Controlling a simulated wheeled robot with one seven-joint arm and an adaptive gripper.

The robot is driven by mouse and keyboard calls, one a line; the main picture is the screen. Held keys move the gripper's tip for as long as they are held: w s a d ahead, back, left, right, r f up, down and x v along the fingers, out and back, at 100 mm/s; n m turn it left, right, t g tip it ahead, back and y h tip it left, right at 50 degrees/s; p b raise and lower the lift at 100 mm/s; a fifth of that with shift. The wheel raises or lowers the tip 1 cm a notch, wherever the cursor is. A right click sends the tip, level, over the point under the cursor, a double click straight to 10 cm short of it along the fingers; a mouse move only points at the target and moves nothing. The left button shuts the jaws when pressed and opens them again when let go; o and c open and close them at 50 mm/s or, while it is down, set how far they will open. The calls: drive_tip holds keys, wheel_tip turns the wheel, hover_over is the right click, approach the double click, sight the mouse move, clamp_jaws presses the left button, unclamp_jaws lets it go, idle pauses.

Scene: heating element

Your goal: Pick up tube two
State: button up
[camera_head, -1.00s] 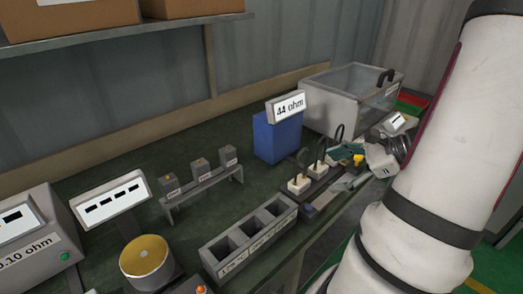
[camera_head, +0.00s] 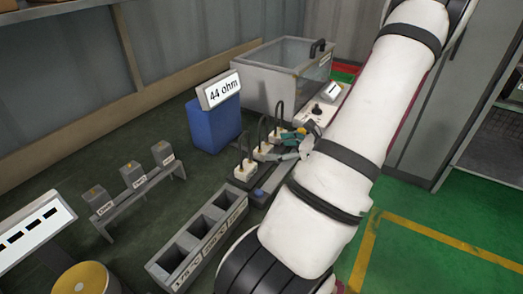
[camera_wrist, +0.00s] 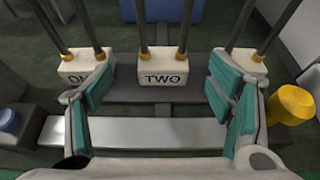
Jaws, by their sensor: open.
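Tube two is a white block labelled TWO (camera_wrist: 163,73) with two dark upright rods. It stands on a dark strip in the middle of the wrist view, and its white base (camera_head: 264,152) shows small in the head view. My gripper (camera_wrist: 160,90) is open, with teal-padded fingers to the left and right of the TWO block and a gap on each side. Nothing is held. In the head view my gripper (camera_head: 293,143) is beside the row of tubes, partly hidden by my arm.
A third white block (camera_wrist: 240,64) is behind my right finger. A yellow knob (camera_wrist: 291,103) is at right. A blue box with a 44 ohm display (camera_head: 215,122) and a glass-lidded tank (camera_head: 272,80) stand behind.

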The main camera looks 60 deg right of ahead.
sight(263, 148)
drive_tip(key=shift+d+x, duration=0.1)
drive_tip(key=shift+x, duration=1.6)
drive_tip(key=shift+d+x, duration=0.15)
drive_tip(key=shift+x, duration=1.55)
drive_tip(key=shift+c, duration=0.2)
drive_tip(key=c, duration=1.3)
